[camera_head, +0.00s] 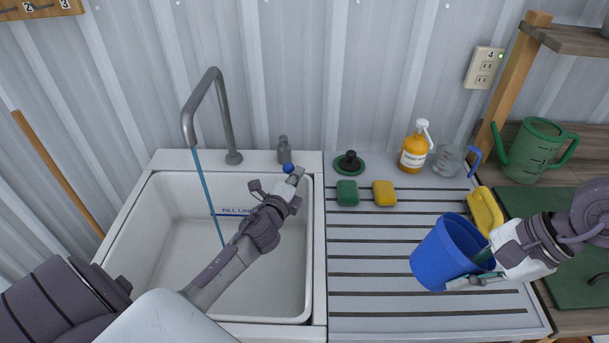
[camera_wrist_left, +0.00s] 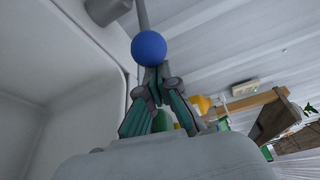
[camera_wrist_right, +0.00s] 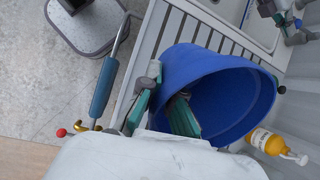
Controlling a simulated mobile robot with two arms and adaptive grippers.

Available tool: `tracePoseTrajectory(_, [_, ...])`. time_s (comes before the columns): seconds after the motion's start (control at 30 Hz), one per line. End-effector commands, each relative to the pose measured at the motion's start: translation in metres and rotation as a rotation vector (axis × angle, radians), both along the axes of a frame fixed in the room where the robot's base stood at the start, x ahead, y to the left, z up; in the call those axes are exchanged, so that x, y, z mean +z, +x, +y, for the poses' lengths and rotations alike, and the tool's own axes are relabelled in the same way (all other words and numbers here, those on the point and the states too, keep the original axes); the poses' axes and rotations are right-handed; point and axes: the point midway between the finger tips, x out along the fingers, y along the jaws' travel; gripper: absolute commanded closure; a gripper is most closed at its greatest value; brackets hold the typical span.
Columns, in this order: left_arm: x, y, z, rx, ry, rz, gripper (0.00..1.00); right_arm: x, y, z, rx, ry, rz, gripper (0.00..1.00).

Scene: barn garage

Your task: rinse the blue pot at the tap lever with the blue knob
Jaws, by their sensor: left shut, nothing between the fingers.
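The blue pot (camera_head: 437,257) is over the right part of the ribbed drainboard; I cannot tell whether it touches it. My right gripper (camera_head: 484,268) is shut on its wall, one finger inside and one outside, as the right wrist view shows on the pot (camera_wrist_right: 245,95). The blue knob (camera_head: 288,168) of the tap lever is at the sink's back right corner. My left gripper (camera_head: 296,176) is shut and empty beside the knob; in the left wrist view the knob (camera_wrist_left: 148,47) is just beyond the fingertips. A thin blue water stream (camera_head: 206,190) runs from the tap (camera_head: 188,130) into the sink.
The white sink (camera_head: 180,230) is left of the drainboard (camera_head: 370,300). A green sponge (camera_head: 347,192), yellow sponge (camera_head: 384,193), plug (camera_head: 349,163), orange soap bottle (camera_head: 414,150) and clear jug (camera_head: 447,160) stand along the back. A green watering can (camera_head: 533,150) is at right.

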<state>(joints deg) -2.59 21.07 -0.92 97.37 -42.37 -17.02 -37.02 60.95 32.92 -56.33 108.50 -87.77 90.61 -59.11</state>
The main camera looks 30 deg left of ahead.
Motion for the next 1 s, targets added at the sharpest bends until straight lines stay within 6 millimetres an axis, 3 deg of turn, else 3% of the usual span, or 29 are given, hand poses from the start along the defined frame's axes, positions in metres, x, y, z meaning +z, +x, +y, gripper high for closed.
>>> tracePoseTrajectory(0.37, [0.000,-0.002,0.002,0.001,0.001,0.000,1.00,0.001,0.000,0.000,0.000,0.000,0.000,1.00])
tracePoseTrajectory(0.63, [0.001,-0.023,0.025,0.001,0.002,0.000,1.00,0.005,0.000,0.000,0.000,0.000,0.000,1.00])
tracePoseTrajectory(1.0, [0.001,-0.022,0.027,0.007,0.003,-0.002,1.00,0.004,0.000,0.000,0.000,0.000,0.000,1.00])
